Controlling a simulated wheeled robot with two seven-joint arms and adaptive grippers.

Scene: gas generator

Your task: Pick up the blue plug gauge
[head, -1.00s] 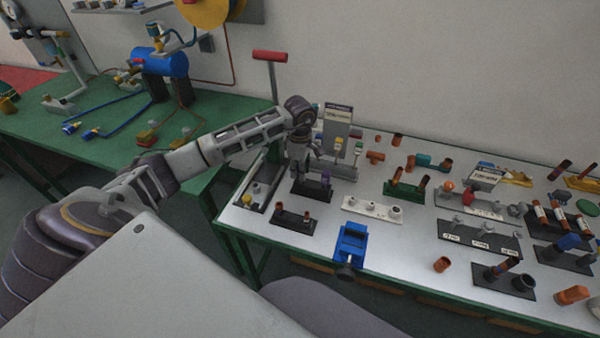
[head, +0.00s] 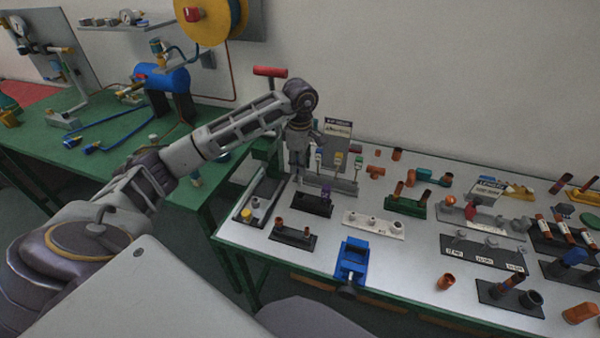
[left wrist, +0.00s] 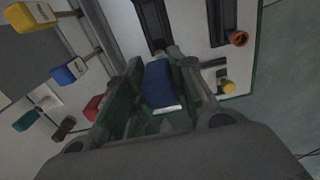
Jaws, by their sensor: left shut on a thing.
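My left gripper (head: 299,170) is shut on the blue plug gauge (left wrist: 159,86). In the left wrist view its blue block-shaped handle lies between the two fingers (left wrist: 160,98), with a pale edge at its near end. The fingers hide its sides, and I cannot make out its far end. In the head view the gripper hangs pointing down at the table's back left, above a small black stand (head: 312,204). Another blue-handled piece (left wrist: 68,72) stands in the rack beside a yellow-handled one (left wrist: 33,17). My right gripper is not in view.
The rack (head: 340,185) with a sign (head: 338,130) stands just right of the gripper. A grey tray (head: 262,197) lies to its left. A white block (head: 374,224) and a blue vise (head: 351,260) are nearer the front. Several fittings crowd the table's right side.

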